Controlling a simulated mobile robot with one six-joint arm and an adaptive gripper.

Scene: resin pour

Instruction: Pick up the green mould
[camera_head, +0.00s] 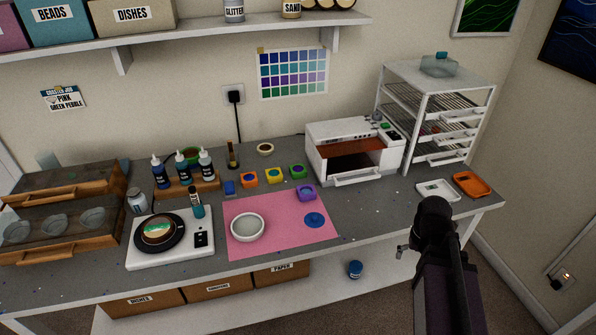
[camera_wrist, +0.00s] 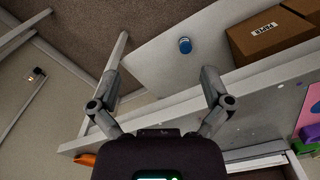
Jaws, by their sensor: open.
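The green mould (camera_head: 297,171) is a small block with a dark blue recess or filling on top. It sits on the grey bench, at the right end of a row of coloured moulds and behind the purple mould (camera_head: 306,193). In the wrist view a green piece (camera_wrist: 306,147) shows at the right edge beside a purple one. My gripper (camera_wrist: 160,75) is open, with its two fingers spread apart and nothing between them. In the head view my arm stands at the front right of the bench, well away from the green mould.
Yellow (camera_head: 273,175), orange (camera_head: 249,178) and blue (camera_head: 230,187) moulds stand left of it. A pink mat (camera_head: 275,242) with a white bowl (camera_head: 247,227) lies in front. An open white oven (camera_head: 350,148) and a rack (camera_head: 440,115) stand to the right. A shelf (camera_head: 200,40) hangs above.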

